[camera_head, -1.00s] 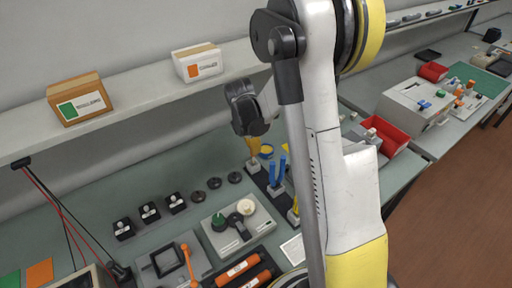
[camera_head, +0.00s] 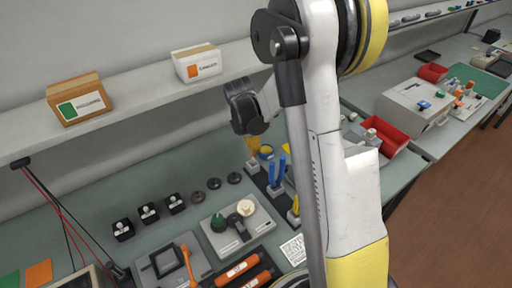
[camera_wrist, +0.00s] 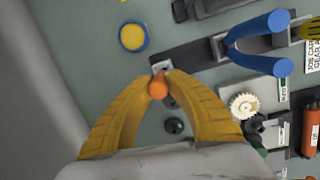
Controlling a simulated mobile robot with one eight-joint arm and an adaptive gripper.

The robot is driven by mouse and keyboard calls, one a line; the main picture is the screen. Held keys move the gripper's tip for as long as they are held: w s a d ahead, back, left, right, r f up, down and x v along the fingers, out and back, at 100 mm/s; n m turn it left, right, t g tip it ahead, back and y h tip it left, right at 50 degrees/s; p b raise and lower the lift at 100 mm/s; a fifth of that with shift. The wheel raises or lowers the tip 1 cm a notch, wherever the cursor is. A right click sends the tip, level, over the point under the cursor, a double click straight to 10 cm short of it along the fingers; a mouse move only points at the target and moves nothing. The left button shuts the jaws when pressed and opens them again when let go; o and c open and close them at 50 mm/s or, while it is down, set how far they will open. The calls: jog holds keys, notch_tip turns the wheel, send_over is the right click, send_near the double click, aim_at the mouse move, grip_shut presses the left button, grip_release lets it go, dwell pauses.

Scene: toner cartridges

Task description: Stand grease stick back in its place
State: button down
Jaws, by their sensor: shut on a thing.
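My gripper (camera_wrist: 158,76) has yellow fingers, closed on a small orange round-ended thing, which I take to be the grease stick (camera_wrist: 158,90). The wrist view looks at it nearly end-on, so its length and lower end are hidden. A pale holder block (camera_wrist: 161,66) on the dark rack strip shows just beyond the fingertips. In the head view my gripper (camera_head: 252,146) points down just above the pale block (camera_head: 253,163) at the strip's far end. I cannot tell whether the stick is inside the block. The stick is hidden in the head view.
Blue-handled pliers (camera_head: 277,173) stand in the same strip (camera_head: 262,181), close to my gripper. A yellow round tin (camera_head: 266,152) lies behind. Dark discs (camera_head: 214,183) and a grey fixture (camera_head: 238,227) are nearby. The shelf (camera_head: 140,107) runs along the wall.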

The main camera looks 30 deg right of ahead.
jog(key=shift+f, duration=0.55)
jog(key=shift+s+r, duration=0.1)
jog(key=shift+r, duration=0.2)
jog(key=shift+r, duration=0.45)
jog(key=shift+w+r+p, duration=0.25)
jog(key=shift+r+p, duration=0.6)
jog(key=shift+p, duration=0.1)
jog(key=shift+w+r+p, duration=0.7)
jog(key=shift+r, duration=0.15)
jog(key=shift+r, duration=0.1)
